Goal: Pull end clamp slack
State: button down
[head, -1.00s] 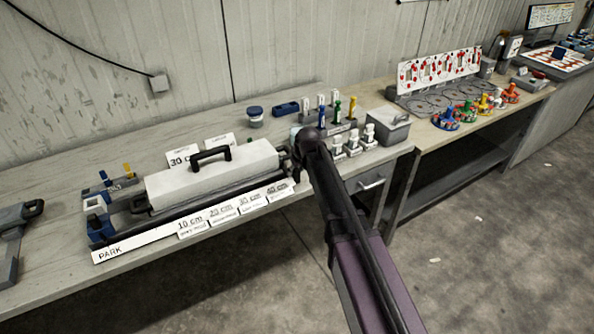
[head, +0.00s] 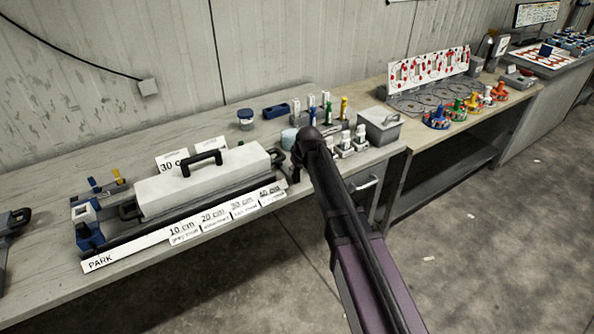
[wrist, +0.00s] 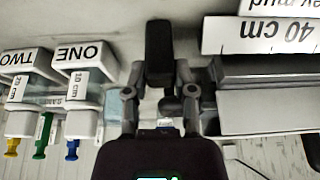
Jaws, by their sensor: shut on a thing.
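My gripper (head: 298,152) is at the right end of a long white lidded box (head: 205,182) with a black handle on top. In the wrist view my gripper (wrist: 158,72) is shut on a black handle-like block (wrist: 158,48), apparently the end clamp's handle. The clamp body is mostly hidden behind my wrist in the head view. A dark rail (head: 190,215) runs along the box's front edge, and a blue clamp-like piece (head: 88,235) sits at its left end. I cannot tell how much slack there is.
A pale blue cup (head: 289,138) stands close behind my gripper. White labelled blocks (head: 345,147) and a grey lidded box (head: 380,127) are to its right. Length cards (head: 243,207) line the bench front.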

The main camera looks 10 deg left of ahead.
jog(key=shift+w+d, duration=0.3)
jog(key=shift+d, duration=0.05)
jog(key=shift+c, duration=2.2)
grip_release()
jog(key=shift+s+a, duration=0.1)
jog(key=shift+s, duration=0.05)
